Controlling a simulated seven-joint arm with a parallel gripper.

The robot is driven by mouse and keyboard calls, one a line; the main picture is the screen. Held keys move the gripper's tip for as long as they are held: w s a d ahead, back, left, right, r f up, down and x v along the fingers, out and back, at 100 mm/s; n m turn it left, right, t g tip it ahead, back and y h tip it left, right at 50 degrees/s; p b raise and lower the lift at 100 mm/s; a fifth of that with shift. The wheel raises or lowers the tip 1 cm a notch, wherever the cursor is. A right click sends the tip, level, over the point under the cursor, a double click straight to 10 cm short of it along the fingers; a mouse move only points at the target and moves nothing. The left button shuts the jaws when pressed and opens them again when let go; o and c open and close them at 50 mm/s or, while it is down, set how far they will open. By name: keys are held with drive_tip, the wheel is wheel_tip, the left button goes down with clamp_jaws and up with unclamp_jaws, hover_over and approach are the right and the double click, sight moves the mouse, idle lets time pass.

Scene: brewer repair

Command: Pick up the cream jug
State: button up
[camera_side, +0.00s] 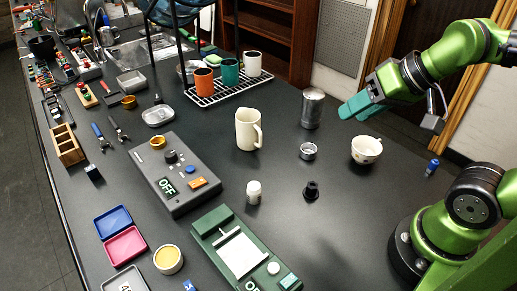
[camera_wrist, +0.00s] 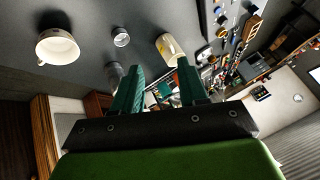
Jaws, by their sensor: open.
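The cream jug (camera_side: 248,130) stands upright on the dark worktop, near the middle of the side view, with its handle toward the right. It also shows in the wrist view (camera_wrist: 171,47), beyond my fingers. My gripper (camera_side: 361,105) is at the right in the side view, above the worktop and well apart from the jug. Its teal fingers (camera_wrist: 158,92) are spread with nothing between them in the wrist view.
Between my gripper and the jug stand a grey metal canister (camera_side: 312,109) and a small metal ring or cup (camera_side: 308,151). A patterned cream cup (camera_side: 366,150) sits below my gripper. A rack (camera_side: 226,92) with several mugs is behind the jug; a grey OFF box (camera_side: 178,175) is left.

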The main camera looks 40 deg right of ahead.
drive_tip(key=shift+c, duration=0.7)
